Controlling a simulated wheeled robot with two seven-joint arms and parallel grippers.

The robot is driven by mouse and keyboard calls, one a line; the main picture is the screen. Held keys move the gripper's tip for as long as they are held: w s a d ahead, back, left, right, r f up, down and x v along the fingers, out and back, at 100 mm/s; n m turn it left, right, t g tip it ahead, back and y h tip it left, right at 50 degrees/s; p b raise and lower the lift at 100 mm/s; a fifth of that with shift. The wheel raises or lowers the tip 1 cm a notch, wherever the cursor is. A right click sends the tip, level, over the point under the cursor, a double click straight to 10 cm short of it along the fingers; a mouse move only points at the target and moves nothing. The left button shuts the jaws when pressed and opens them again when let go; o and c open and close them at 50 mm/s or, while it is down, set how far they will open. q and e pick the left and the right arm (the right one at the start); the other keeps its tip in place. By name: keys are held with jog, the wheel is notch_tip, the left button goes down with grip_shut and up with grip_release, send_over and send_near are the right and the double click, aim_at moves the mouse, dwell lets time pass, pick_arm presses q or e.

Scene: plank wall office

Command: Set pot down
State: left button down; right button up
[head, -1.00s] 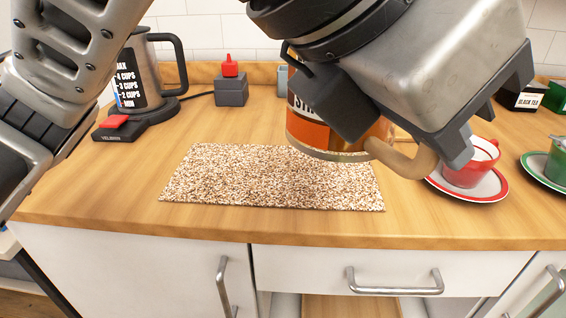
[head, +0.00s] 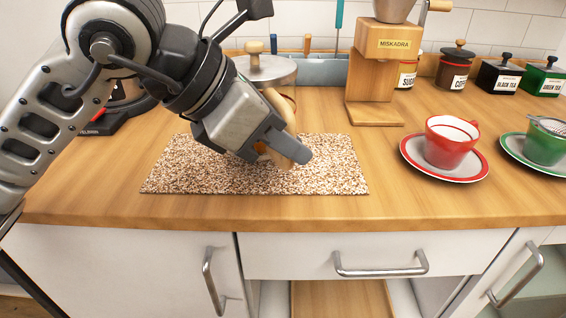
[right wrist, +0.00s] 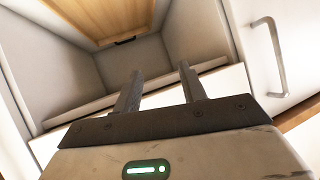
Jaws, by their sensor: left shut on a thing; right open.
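The pot (head: 268,70) has a metal lid with a wooden knob and a pale wooden handle (head: 277,103). It is upright at the speckled mat (head: 340,170), in the middle of the head view. My left gripper (head: 290,147) is shut on the handle at the near side of the pot. The gripper hides most of the pot's body and its base, so I cannot tell whether the base touches the mat. My right gripper (right wrist: 160,76) is open and empty in the right wrist view, facing a cabinet opening.
A wooden grinder (head: 385,75) stands behind and right of the mat. A red cup (head: 447,145) on a saucer and a green cup (head: 545,145) stand at the right. Dark and green tea boxes (head: 498,78) are at the back. The counter front right of the mat is clear.

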aim_at(283, 164)
pick_arm(q)
jog(key=f, duration=0.3)
jog(key=shift+w+a, duration=0.2)
jog(key=shift+w, duration=0.05)
jog(key=shift+f, duration=0.25)
pick_arm(e)
jog(key=shift+a+f, duration=0.2)
jog(key=shift+f, duration=0.45)
pick_arm(q)
jog(key=shift+f+b, duration=0.2)
jog(key=shift+b, duration=0.25)
pick_arm(e)
jog(key=shift+f, duration=0.2)
pick_arm(q)
jog(key=c, duration=1.4)
grip_release()
jog(key=shift+a+r+p, duration=0.1)
jog(key=shift+r+p, duration=0.15)
jog(key=shift+p, duration=0.05)
jog(key=v, duration=1.1)
jog(key=shift+s+a+p, duration=0.25)
jog(key=shift+p, duration=0.1)
pick_arm(e)
jog(key=shift+s+d+r, duration=0.1)
jog(key=shift+d+r, duration=0.05)
jog(key=shift+r, duration=0.4)
jog(key=shift+d+r, duration=0.15)
jog(key=shift+r, duration=0.4)
pick_arm(q)
jog(key=shift+r, duration=0.15)
